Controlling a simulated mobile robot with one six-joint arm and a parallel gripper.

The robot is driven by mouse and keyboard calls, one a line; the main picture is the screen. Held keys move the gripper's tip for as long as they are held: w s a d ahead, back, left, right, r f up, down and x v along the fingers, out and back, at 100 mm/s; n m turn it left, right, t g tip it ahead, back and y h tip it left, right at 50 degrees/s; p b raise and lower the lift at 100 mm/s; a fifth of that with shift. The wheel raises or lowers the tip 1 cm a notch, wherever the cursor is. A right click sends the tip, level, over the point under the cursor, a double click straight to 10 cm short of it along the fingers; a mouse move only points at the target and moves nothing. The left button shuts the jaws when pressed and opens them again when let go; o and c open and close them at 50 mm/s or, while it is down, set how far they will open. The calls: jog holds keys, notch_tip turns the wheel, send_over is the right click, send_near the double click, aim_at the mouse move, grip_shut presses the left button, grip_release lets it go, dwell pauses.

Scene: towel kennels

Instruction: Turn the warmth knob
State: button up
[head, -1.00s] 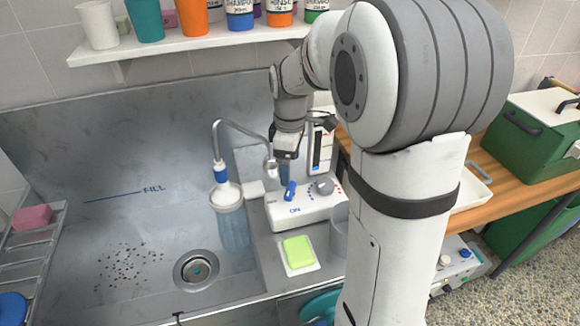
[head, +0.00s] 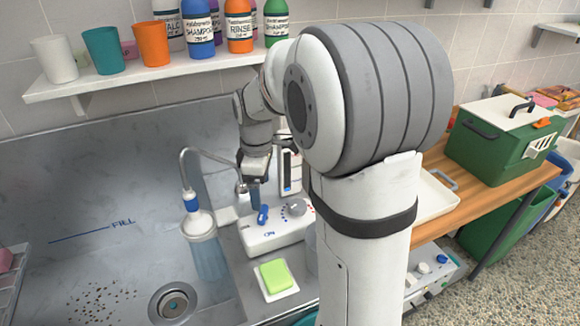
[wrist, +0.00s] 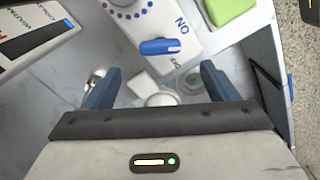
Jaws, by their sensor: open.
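The warmth knob is a grey dial (head: 293,208) with blue and red dots around it, on top of a white control box (head: 262,240) beside the sink. In the wrist view the knob (wrist: 128,3) is cut by the top edge. A blue lever (head: 263,215) lies on the same box, between ON and OFF marks; it also shows in the wrist view (wrist: 160,47). My gripper (head: 255,206) is open and empty, over the back left of the box, left of the knob. In the wrist view its blue fingers (wrist: 158,82) stand apart below the lever.
A tap with a shower head (head: 200,222) stands left of the box. A green sponge (head: 275,274) lies in front. An upright panel with a blue-and-black gauge (head: 287,172) stands behind. A shelf (head: 130,76) of cups and bottles is above; my arm hides the right side.

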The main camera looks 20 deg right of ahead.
jog(key=shift+c, duration=0.2)
jog(key=shift+s, duration=0.1)
jog(key=shift+c, duration=0.8)
jog(key=s+r+m, duration=0.1)
jog(key=s+m, duration=0.1)
jog(key=s, duration=0.1)
jog(key=s+r+m+t, duration=0.1)
jog(key=s+m, duration=0.1)
jog(key=s, duration=0.1)
jog(key=s+a+r+m, duration=0.1)
jog(key=s+m, duration=0.1)
jog(key=s, duration=0.1)
jog(key=shift+s+r+t, duration=0.3)
jog(key=shift+s+r, duration=0.05)
jog(key=shift+r, duration=0.05)
jog(key=shift+c, duration=0.5)
jog(key=s+m, duration=0.3)
jog(key=s, duration=0.1)
jog(key=s+m+t, duration=0.1)
jog(key=s+m, duration=0.1)
jog(key=s, duration=0.2)
jog(key=shift+s+f+m, duration=0.2)
jog(key=shift+s+m, duration=0.05)
jog(key=shift+m, duration=0.15)
jog(key=c, duration=0.6)
jog(key=shift+s+a+f, duration=0.1)
jog(key=shift+s, duration=0.25)
jog(key=shift+c, duration=0.3)
jog(key=shift+w, duration=0.1)
